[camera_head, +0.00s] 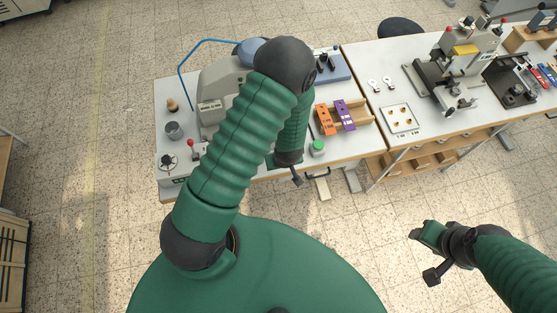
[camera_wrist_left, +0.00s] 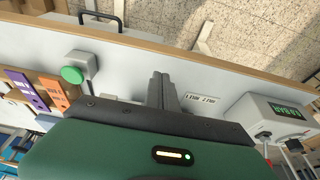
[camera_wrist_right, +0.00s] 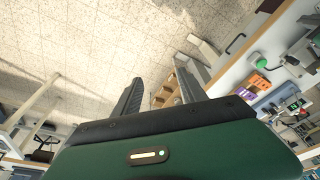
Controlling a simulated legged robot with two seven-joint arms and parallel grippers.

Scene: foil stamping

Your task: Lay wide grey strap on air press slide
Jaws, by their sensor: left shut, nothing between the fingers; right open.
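The grey press body (camera_head: 215,92) stands on the left bench in the head view, largely covered by my left arm. Its slide cannot be made out behind the arm. I cannot identify a wide grey strap in any view. My left gripper (camera_head: 297,180) hangs over the front edge of the left bench, left of the green button. In the left wrist view its fingers (camera_wrist_left: 162,90) are shut together and empty, above the pale bench top by a small label. My right gripper (camera_head: 424,254) is over bare floor, away from the benches. In the right wrist view its fingers (camera_wrist_right: 160,95) are apart and empty.
A green button (camera_head: 317,148) sits near the bench front. Orange (camera_head: 324,119) and purple (camera_head: 345,114) pieces lie on a wooden rack. A small metal cup (camera_head: 174,130) stands at left. The right bench (camera_head: 385,55) carries another press (camera_head: 455,72) and a white plate (camera_head: 399,119).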

